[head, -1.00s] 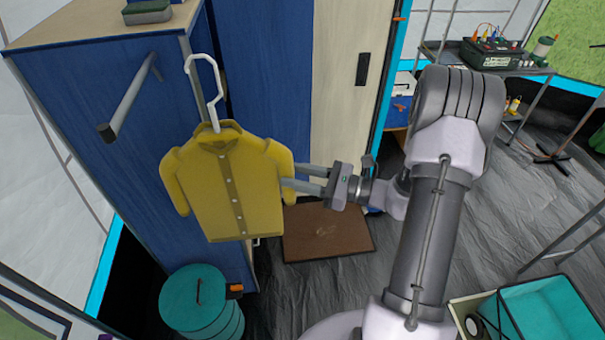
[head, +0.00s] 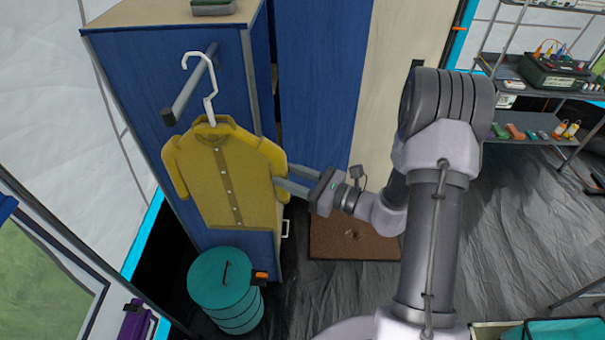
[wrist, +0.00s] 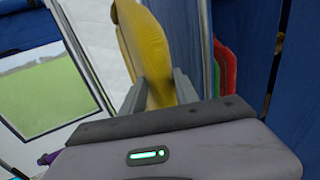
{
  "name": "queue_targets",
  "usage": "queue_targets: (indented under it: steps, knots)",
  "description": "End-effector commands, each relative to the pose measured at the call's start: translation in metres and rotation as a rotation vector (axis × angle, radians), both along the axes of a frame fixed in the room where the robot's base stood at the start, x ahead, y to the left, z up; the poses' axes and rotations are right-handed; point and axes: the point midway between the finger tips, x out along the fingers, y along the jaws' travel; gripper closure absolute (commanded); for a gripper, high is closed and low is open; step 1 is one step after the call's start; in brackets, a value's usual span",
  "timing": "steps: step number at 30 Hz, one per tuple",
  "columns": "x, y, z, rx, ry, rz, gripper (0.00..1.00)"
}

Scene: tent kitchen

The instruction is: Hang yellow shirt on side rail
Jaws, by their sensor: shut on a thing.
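The yellow shirt (head: 222,180) is on a white hanger (head: 208,98) and hangs upright in front of the blue cabinet's side. My gripper (head: 283,180) is shut on the shirt's right edge at the sleeve. In the wrist view the shirt (wrist: 152,50) stands between the two fingers (wrist: 158,92). The side rail (head: 190,86) is a grey bar sticking out from the cabinet side. In the head view the hanger's hook overlaps the rail near its middle. I cannot tell whether the hook rests on the rail or is only in front of it.
The blue cabinet (head: 130,70) has a light wooden top with a green-grey box (head: 213,6). A teal lidded bin (head: 222,282) stands on the floor below the shirt. A brown mat (head: 345,240) lies before the cabinet. A shelf with equipment (head: 540,85) stands at the right.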

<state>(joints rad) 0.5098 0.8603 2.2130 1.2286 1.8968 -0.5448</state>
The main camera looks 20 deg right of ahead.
Motion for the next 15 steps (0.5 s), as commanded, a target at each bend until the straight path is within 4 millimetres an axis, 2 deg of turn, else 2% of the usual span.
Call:
queue_targets:
  steps: [5, 9, 15]
  knots:
    - [0.007, 0.019, 0.001, 0.001, 0.001, 0.002, 1.00]
    - [0.007, 0.018, -0.021, 0.001, 0.001, -0.001, 1.00]
    - [0.007, 0.018, -0.034, 0.001, 0.000, -0.001, 1.00]
